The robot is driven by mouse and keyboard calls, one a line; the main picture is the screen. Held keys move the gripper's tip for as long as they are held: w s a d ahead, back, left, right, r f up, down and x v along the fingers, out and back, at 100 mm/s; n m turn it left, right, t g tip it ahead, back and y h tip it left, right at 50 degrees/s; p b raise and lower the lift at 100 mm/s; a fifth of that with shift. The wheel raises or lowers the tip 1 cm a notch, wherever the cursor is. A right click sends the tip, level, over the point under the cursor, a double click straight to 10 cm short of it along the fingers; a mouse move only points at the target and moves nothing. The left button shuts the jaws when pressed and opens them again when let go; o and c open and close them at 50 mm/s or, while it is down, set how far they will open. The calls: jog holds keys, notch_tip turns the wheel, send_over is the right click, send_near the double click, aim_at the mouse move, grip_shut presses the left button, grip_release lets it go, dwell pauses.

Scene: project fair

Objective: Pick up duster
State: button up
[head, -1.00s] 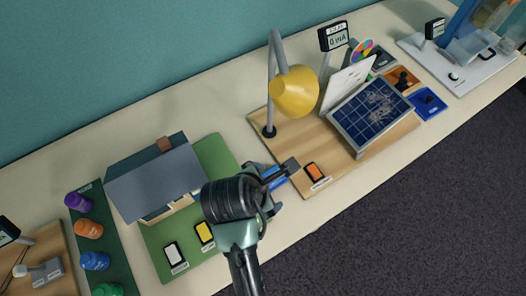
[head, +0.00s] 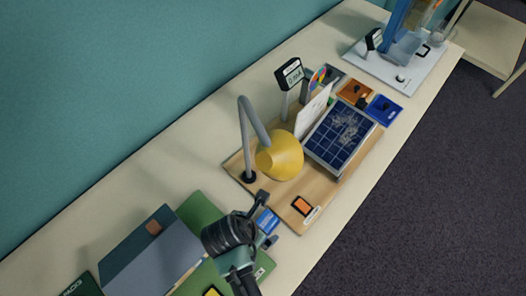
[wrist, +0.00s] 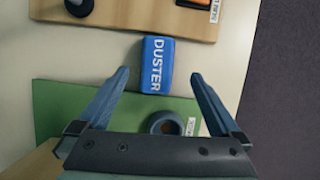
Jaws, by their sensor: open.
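The duster (wrist: 155,65) is a small blue block with white lettering "DUSTER". In the wrist view it lies on the cream table between the wooden board and the green board, ahead of my fingertips and roughly centred between them. In the head view the duster (head: 266,221) shows partly, with my gripper (head: 268,221) over it and hiding some of it. My gripper, also in the wrist view (wrist: 160,75), is open and empty, with its fingers apart on either side of the duster's line.
The wooden board (head: 285,198) holds a yellow lamp (head: 280,158), an orange switch (head: 302,206) and a solar panel (head: 342,136). The green board (wrist: 100,113) carries a model house (head: 150,250) and a dark round cup (wrist: 166,124). Bare table lies left of the duster.

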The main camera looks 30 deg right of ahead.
aim_at(263, 224)
jog(key=shift+w+p+x, duration=0.2)
jog(key=shift+p+x, duration=0.1)
jog(key=shift+x, duration=2.25)
jog(key=c, duration=1.5)
jog(key=shift+r, duration=0.15)
jog(key=shift+r, duration=1.45)
jog(key=s+d+b, duration=0.1)
jog(key=s+d, duration=0.2)
jog(key=s, duration=0.5)
jog(key=s+d+b, duration=0.2)
jog(key=s+d, duration=0.1)
jog(key=s, duration=0.6)
jog(key=shift+r, duration=0.2)
jog(key=shift+d, duration=0.1)
